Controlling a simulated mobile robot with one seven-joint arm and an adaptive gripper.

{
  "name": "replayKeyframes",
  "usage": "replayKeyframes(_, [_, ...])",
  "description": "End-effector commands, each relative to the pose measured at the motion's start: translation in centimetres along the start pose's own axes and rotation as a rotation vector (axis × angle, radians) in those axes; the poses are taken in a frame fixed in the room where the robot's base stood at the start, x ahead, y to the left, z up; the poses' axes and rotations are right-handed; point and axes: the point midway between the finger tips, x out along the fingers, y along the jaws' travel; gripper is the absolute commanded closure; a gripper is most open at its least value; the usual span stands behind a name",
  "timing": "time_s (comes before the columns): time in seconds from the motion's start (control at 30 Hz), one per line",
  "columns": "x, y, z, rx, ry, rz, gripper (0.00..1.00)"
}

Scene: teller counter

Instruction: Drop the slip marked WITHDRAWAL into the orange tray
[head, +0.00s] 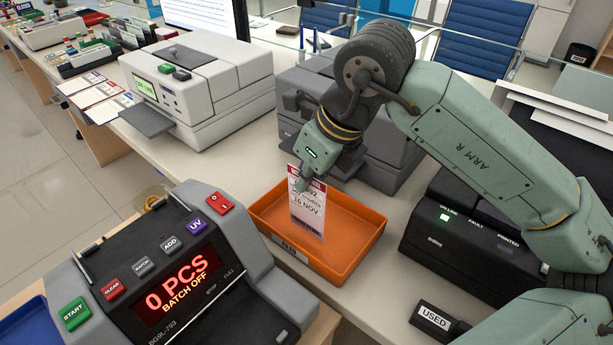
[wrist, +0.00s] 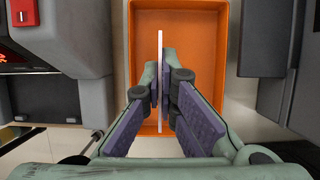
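The slip (head: 308,208) is white with a red header band and hangs upright over the orange tray (head: 349,268). Its header is too small and partly covered to read in full; "16 NOV" shows below. My gripper (head: 302,184) is shut on the slip near its upper part. In the wrist view the slip (wrist: 160,55) is edge-on, a thin white strip between the pads of my gripper (wrist: 164,88). The orange tray (wrist: 220,15) lies beneath it there. The slip's lower edge is inside the tray's outline; whether it touches the floor, I cannot tell.
A banknote counter (head: 190,275) stands at the front left of the tray. A dark grey machine (head: 375,145) is behind it, and a black printer (head: 450,235) is to the right. A white printer (head: 205,90) and several slips (head: 95,92) are farther left.

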Motion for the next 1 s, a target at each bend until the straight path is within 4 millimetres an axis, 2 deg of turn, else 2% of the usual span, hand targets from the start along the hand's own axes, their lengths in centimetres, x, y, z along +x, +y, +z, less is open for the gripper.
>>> replayKeyframes(0.4, [0.61, 0.02, -0.25, 0.000, 0.000, 0.001, 1.00])
replayKeyframes(0.77, [0.60, 0.02, -0.25, 0.000, 0.000, 0.001, 0.76])
replayKeyframes(1.0, [0.60, 0.02, -0.25, 0.000, 0.000, 0.001, 0.75])
